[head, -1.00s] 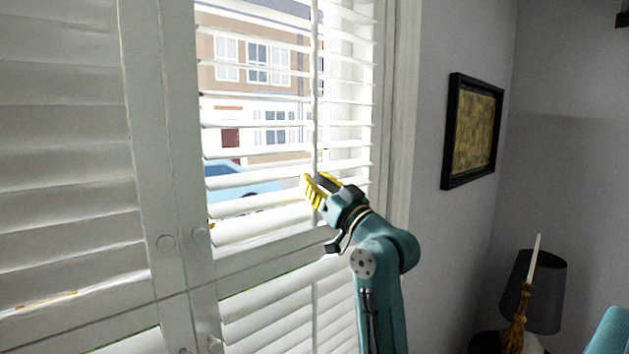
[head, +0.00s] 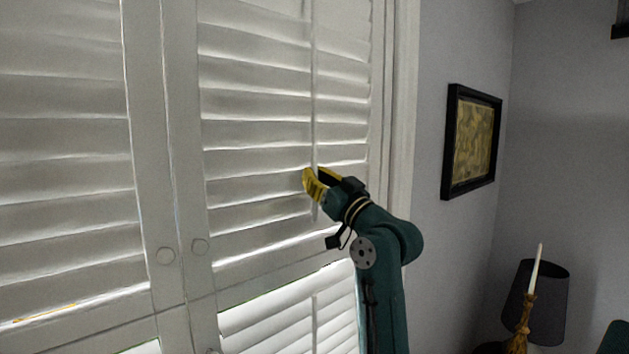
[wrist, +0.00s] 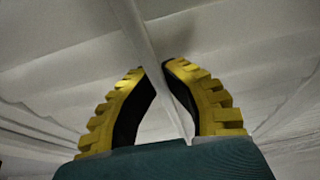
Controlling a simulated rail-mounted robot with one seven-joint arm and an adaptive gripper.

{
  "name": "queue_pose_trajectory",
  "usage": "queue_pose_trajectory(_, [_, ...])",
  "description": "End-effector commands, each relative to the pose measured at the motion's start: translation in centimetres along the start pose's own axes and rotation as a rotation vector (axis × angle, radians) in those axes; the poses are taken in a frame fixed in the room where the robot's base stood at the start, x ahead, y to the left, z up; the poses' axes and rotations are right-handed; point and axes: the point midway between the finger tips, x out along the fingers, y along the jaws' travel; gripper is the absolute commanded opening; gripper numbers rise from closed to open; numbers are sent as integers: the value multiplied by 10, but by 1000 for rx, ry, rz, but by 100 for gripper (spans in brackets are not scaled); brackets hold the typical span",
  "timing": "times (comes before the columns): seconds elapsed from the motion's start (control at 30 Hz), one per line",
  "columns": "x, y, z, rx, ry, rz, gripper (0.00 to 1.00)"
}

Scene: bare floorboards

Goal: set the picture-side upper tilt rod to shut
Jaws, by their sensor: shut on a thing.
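The picture-side upper tilt rod (head: 313,95) is a thin white vertical rod on the front of the right upper shutter panel. The slats (head: 255,135) of that panel now lie closed, overlapping, with no street view between them. My gripper (head: 314,180) is at the rod's lower part, its yellow fingers on either side of it. In the wrist view the rod (wrist: 137,35) runs down between the two yellow fingertips (wrist: 157,68), which are shut on it. The rod's stretch behind the fingers is partly hidden.
The right lower panel (head: 290,320) has bright slats and its own rod. The left upper panel (head: 65,150) has closed slats. Round knobs (head: 200,247) sit on the stiles. A framed picture (head: 472,142) hangs on the right wall, above a candlestick (head: 524,320) and dark lamp shade (head: 545,295).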

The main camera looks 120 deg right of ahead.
Motion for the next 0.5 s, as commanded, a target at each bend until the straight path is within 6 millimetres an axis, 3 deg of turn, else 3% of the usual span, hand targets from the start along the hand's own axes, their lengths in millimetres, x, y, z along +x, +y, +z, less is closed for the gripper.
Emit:
queue_pose_trajectory(0.03, [0,0,-5,-3,10,0,13])
queue_pose_trajectory(0.17, [0,0,-5,-2,10,0,38])
queue_pose_trajectory(0.5, [-4,0,-3,-2,7,0,39])
